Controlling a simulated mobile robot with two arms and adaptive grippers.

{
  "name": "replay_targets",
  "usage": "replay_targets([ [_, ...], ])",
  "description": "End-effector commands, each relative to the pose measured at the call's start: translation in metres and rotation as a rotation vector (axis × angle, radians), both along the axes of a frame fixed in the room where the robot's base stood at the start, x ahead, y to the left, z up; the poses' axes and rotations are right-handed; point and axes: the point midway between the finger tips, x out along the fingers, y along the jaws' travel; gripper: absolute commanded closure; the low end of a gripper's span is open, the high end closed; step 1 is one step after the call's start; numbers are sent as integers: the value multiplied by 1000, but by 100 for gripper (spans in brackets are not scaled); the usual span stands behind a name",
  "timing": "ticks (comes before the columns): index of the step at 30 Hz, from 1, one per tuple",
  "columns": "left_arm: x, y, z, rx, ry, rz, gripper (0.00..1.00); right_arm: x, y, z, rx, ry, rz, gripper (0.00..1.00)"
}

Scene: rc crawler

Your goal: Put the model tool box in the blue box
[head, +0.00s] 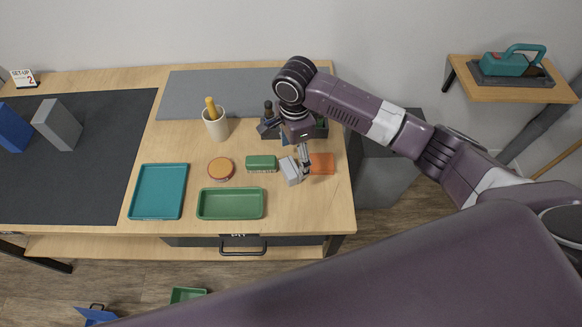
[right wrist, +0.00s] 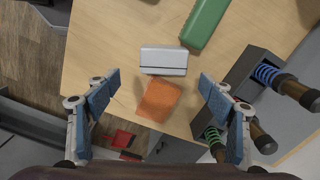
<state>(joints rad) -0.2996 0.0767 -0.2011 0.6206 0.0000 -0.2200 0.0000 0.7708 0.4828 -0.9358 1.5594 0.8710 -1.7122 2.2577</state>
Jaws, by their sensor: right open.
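A small silver-grey box with a seam along one side (head: 290,171), which looks like the model tool box, lies on the wooden table near its front right. It also shows in the right wrist view (right wrist: 164,60). My right gripper (head: 303,158) is above the table at this box. In the right wrist view my right gripper (right wrist: 160,86) is open and empty, with the box ahead between and beyond its fingertips. A blue box-like thing (head: 95,314) is on the floor at bottom left, partly hidden by my arm. My left gripper is not in view.
An orange sponge-like block (head: 321,163) lies beside the silver box. A green brush (head: 262,163), green tray (head: 230,204), teal tray (head: 158,192) and round tin (head: 221,168) are nearby. A holder with handled tools (right wrist: 249,80) stands at right. A blue block (head: 14,128) is far left.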

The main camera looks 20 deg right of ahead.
Motion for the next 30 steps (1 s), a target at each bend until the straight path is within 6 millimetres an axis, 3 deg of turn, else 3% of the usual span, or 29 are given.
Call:
replay_targets([
  [15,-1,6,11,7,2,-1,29,5,5,-63,1,0,3,25],
  [24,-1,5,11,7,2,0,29,5,5,-69,2,-2,4,25],
  [30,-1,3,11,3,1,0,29,5,5,-69,2,-2,4,47],
])
